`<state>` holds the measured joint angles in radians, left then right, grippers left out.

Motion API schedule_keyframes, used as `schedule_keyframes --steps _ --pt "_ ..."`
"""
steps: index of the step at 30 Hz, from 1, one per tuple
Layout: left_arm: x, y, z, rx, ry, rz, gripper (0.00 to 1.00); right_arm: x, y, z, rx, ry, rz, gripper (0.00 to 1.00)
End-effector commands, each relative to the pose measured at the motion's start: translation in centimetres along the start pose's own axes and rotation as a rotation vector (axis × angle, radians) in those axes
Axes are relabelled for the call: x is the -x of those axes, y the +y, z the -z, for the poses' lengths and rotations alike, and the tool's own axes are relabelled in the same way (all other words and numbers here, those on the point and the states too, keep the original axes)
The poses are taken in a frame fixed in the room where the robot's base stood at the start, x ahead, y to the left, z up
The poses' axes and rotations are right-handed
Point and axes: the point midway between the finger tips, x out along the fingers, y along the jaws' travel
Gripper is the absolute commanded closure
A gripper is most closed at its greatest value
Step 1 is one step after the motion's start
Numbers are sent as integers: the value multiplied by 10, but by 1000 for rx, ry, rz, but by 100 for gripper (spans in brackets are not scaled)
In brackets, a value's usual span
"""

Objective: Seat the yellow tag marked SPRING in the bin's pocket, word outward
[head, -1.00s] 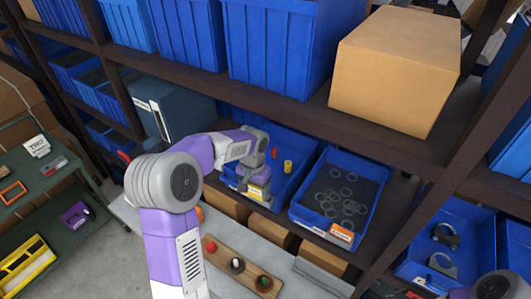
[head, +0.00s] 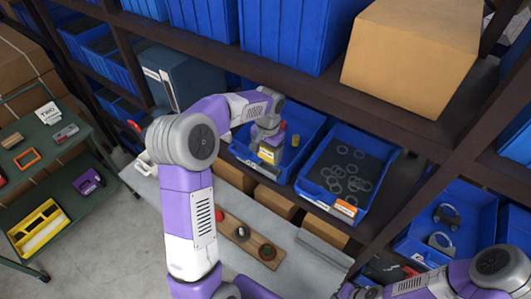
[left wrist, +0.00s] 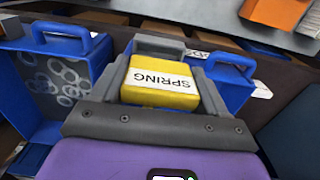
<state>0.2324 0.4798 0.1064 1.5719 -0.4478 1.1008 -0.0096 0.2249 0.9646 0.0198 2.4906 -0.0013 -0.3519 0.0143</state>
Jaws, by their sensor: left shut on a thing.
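My left gripper (head: 267,146) is shut on the yellow tag (head: 266,154), at the front part of a blue bin (head: 304,136) on the shelf. In the left wrist view the tag (left wrist: 160,82) sits between the two grey fingers (left wrist: 162,86), its white SPRING label facing the camera. The bin's blue side and handle show right of the fingers (left wrist: 232,62). The tag appears above the bin's front lip, apart from it as far as I can tell. The pocket is not clearly seen. My right gripper is out of view; only its arm shows.
A neighbouring blue bin (head: 322,190) holds several rings and has an orange tag (head: 345,208) on its front. A shelf board with a cardboard box (head: 412,50) overhangs behind. A grey bench (head: 300,275) lies in front.

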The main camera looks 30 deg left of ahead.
Motion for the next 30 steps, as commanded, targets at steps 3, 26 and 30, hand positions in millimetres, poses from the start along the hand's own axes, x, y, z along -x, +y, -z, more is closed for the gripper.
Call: schedule_keyframes --steps 3,26,30 --pt "-1 2 6 -3 24 2 56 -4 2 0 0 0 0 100" --pt "-42 -1 4 2 13 3 56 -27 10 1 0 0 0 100" --pt "-43 -1 4 2 13 3 56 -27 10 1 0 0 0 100"
